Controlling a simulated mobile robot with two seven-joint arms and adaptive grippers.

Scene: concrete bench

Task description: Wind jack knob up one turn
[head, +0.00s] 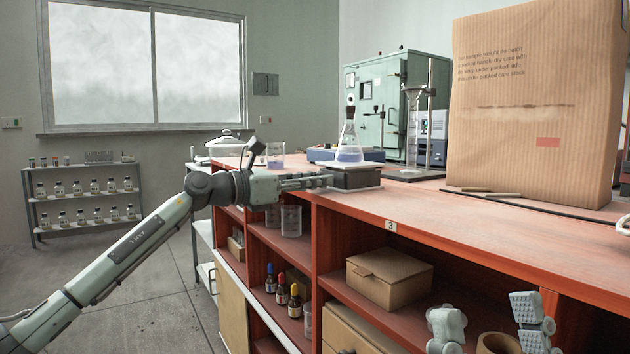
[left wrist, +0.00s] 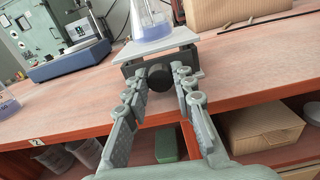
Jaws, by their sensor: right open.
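The lab jack (head: 350,179) stands at the bench's front edge, with a pale top plate and dark body. Its round black knob (left wrist: 159,75) faces me in the left wrist view; in the head view my gripper hides it. A conical flask with bluish liquid (head: 349,145) stands upright on the jack. My left gripper (head: 325,181) is at the jack's front; in the left wrist view its fingers (left wrist: 156,82) are apart, one each side of the knob, with gaps showing. My right gripper (head: 490,318) is open and looks empty, low at the right, in front of the shelves.
The wooden bench (head: 440,217) has clear surface right of the jack. A large cardboard box (head: 535,110), a glass funnel on a stand (head: 415,98) and a blue device (head: 335,155) stand behind. Below are a small carton (head: 389,277) and dropper bottles (head: 282,290).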

